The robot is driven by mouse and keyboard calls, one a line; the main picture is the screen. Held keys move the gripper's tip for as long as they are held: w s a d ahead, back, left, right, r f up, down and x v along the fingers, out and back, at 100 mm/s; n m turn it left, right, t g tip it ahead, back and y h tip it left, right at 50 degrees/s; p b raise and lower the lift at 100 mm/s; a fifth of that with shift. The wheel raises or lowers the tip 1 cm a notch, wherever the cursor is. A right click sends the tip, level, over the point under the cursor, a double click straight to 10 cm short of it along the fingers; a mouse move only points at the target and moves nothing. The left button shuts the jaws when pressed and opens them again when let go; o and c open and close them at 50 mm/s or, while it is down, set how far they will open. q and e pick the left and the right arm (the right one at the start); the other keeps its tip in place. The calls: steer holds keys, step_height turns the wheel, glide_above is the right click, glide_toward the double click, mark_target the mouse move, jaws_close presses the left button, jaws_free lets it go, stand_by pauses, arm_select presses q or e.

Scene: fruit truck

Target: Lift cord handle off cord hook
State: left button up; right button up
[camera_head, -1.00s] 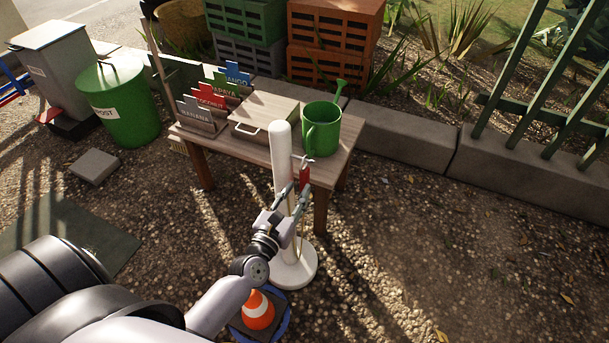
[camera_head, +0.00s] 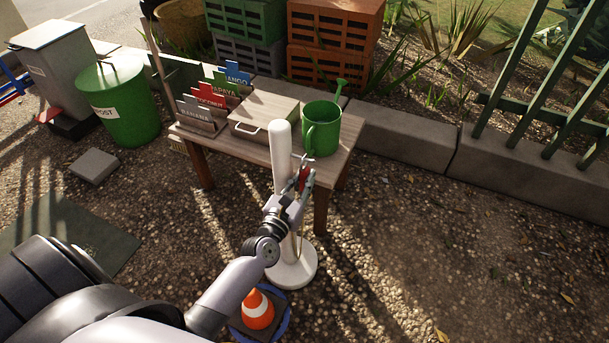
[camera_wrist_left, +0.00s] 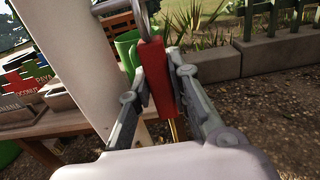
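The red cord handle (camera_head: 304,177) hangs from the metal cord hook (camera_head: 302,158) on the white post (camera_head: 281,150). In the left wrist view the handle (camera_wrist_left: 156,78) hangs upright below a metal ring (camera_wrist_left: 138,14), with a thin yellowish cord below it. My left gripper (camera_head: 301,185) is at the handle. In the wrist view its two fingers (camera_wrist_left: 160,92) stand on either side of the handle and look open, with narrow gaps. Contact with the handle is not clear. My right gripper is not in view.
A wooden table (camera_head: 335,160) stands right behind the post, with a green watering can (camera_head: 322,128), a wooden box (camera_head: 264,112) and name signs. An orange cone (camera_head: 257,310) is near the post's round base (camera_head: 293,268). Open gravel lies to the right.

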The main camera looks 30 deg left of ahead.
arm_select(q)
jaws_close()
steer(key=shift+r+p, duration=0.45)
steer(key=shift+r, duration=0.1)
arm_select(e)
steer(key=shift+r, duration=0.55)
arm_select(q)
steer(key=shift+w+d+r+p, duration=0.1)
steer(key=shift+d+p, duration=0.1)
steer(key=shift+d, duration=0.55)
steer(key=shift+d+r+p, duration=0.15)
steer(key=shift+d+p, duration=0.1)
steer(key=shift+d, duration=0.5)
steer(key=shift+w+d+r+p, duration=0.1)
steer(key=shift+d+p, duration=0.1)
steer(key=shift+d, duration=0.55)
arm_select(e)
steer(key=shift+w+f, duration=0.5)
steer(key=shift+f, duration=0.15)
